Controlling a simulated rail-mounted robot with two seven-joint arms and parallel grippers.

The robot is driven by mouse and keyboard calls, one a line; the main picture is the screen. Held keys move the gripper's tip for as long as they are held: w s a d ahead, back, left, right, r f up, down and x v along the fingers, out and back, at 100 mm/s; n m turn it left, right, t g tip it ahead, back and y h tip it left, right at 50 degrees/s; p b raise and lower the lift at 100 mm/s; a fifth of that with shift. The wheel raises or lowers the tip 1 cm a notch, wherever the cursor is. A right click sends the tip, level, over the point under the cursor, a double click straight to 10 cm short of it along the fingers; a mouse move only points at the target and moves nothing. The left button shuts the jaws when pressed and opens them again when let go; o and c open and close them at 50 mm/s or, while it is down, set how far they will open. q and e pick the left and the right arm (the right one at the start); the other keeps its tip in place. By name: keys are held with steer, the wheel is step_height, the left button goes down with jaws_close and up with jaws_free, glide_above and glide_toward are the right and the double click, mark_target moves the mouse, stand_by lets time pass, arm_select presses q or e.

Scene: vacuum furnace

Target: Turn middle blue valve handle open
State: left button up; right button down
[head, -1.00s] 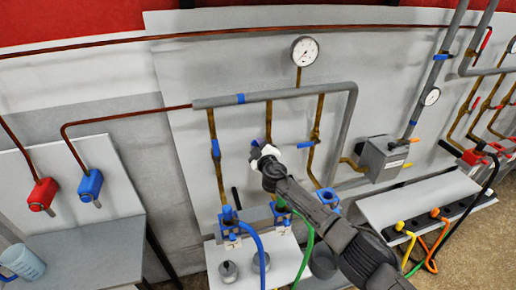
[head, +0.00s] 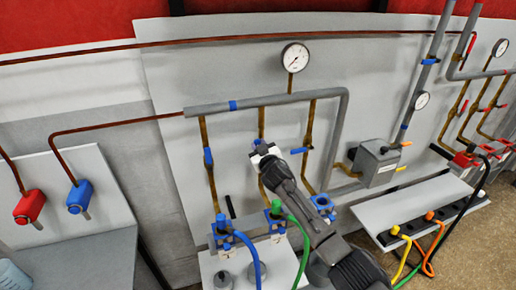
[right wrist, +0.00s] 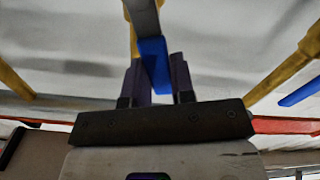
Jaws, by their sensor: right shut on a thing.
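Three brass pipes hang from a grey header pipe, each with a blue valve handle. My right gripper (head: 263,151) is at the middle pipe (head: 261,122) and covers most of its valve. A bit of the middle blue handle (head: 256,142) shows above the gripper. In the right wrist view the middle handle (right wrist: 154,64) stands between the two dark fingers of my right gripper (right wrist: 157,78), which are shut on it. The left blue handle (head: 208,157) lies along its pipe. The right blue handle (head: 299,150) sticks out sideways from its pipe. My left gripper is not in view.
A round gauge (head: 295,57) sits above the header pipe (head: 280,99). Blue fittings with green and blue hoses (head: 254,262) stand below. A grey box (head: 376,163) is to the right. Red (head: 29,205) and blue (head: 80,196) valves are at the left.

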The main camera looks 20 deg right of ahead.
stand_by(0.4)
steer(key=c, duration=1)
jaws_free()
steer(key=shift+o, duration=0.2)
steer(key=shift+s, duration=0.1)
steer(key=s+a+p, duration=0.1)
steer(key=s, duration=1.2)
steer(key=shift+s+p, duration=0.35)
steer(key=shift+p, duration=0.05)
